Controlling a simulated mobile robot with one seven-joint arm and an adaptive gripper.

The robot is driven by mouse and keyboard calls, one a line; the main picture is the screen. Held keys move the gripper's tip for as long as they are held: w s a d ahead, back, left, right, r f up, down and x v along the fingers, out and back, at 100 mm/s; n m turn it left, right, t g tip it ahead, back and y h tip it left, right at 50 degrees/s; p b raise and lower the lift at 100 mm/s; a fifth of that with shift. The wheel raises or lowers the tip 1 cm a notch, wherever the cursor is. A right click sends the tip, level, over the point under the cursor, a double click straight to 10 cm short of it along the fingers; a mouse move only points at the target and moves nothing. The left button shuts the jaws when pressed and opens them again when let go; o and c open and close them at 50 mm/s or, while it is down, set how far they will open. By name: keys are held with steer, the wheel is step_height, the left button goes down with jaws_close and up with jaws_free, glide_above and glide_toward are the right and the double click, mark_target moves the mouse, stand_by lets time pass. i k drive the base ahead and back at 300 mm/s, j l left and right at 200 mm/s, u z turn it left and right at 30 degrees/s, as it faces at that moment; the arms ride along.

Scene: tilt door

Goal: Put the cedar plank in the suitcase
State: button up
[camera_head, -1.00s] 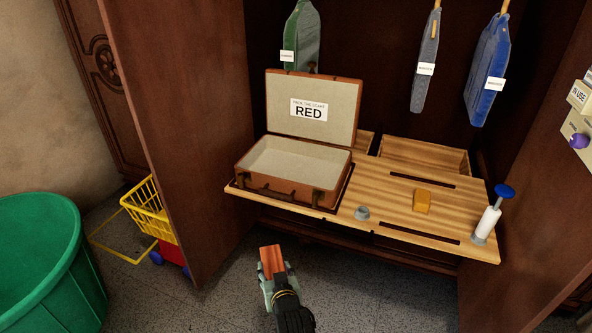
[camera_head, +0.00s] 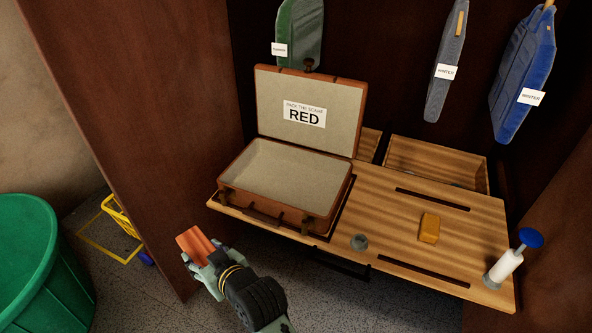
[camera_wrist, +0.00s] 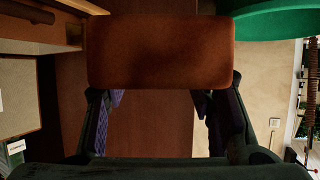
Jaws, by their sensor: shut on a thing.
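The cedar plank (camera_head: 194,243) is a reddish-brown block held in my gripper (camera_head: 208,264), in front of the suitcase's left front corner and lower left of it in the head view. In the wrist view the plank (camera_wrist: 160,52) spans the gap between the fingers of my gripper (camera_wrist: 160,100), which is shut on it. The suitcase (camera_head: 263,212) stands open on the wooden shelf, its lid upright at the back with a label reading "RED". Its pale-lined inside looks empty. The plank is outside the suitcase and apart from it.
Garments hang behind. A wardrobe door (camera_head: 130,130) stands left of the suitcase. A green bin (camera_head: 40,265) is at the far left.

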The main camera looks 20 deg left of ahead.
mark_target(271, 183)
steer(key=i, duration=1.3)
